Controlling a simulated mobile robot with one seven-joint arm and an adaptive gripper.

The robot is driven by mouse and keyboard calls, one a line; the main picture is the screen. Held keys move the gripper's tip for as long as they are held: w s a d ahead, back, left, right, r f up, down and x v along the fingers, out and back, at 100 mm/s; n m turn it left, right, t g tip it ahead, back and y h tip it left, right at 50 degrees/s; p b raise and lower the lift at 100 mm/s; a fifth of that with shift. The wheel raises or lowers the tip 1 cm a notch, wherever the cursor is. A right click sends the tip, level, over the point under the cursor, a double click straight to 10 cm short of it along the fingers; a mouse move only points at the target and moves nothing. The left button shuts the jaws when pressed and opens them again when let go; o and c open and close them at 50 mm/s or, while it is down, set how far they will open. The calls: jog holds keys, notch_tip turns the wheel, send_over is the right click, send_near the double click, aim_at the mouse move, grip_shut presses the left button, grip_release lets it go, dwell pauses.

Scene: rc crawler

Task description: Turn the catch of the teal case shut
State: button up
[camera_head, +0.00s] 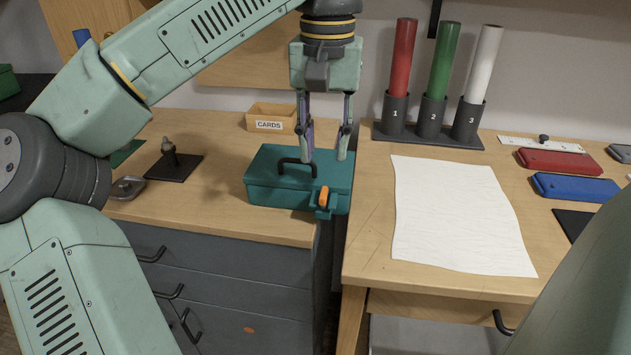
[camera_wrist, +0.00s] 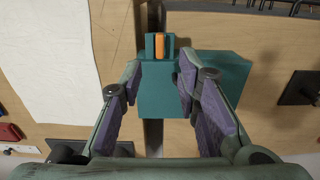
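The teal case (camera_head: 272,193) sits with its lid down at the front right of the left counter, reaching over the gap beside the desk. A dark handle (camera_head: 283,165) stands on its lid. The orange catch (camera_head: 324,197) is on a teal block at the case's front; it also shows in the wrist view (camera_wrist: 159,46), its long side pointing away from the case. My gripper (camera_head: 325,156) points down over the lid's right part, behind the catch. Its fingers are apart and empty in the wrist view (camera_wrist: 160,80). Whether the fingertips touch the lid, I cannot tell.
A cards box (camera_head: 271,117) stands behind the case. A dark stand (camera_head: 173,165) is to its left. The desk holds a white sheet (camera_head: 455,213), a rack (camera_head: 428,134) with red, green and white tubes, and red and blue cases (camera_head: 575,187). The counter's front edge is close.

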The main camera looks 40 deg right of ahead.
aim_at(323, 192)
notch_tip(323, 192, down, 8)
jog(key=shift+f, duration=0.1)
dwell(0.4)
grip_shut()
dwell(0.3)
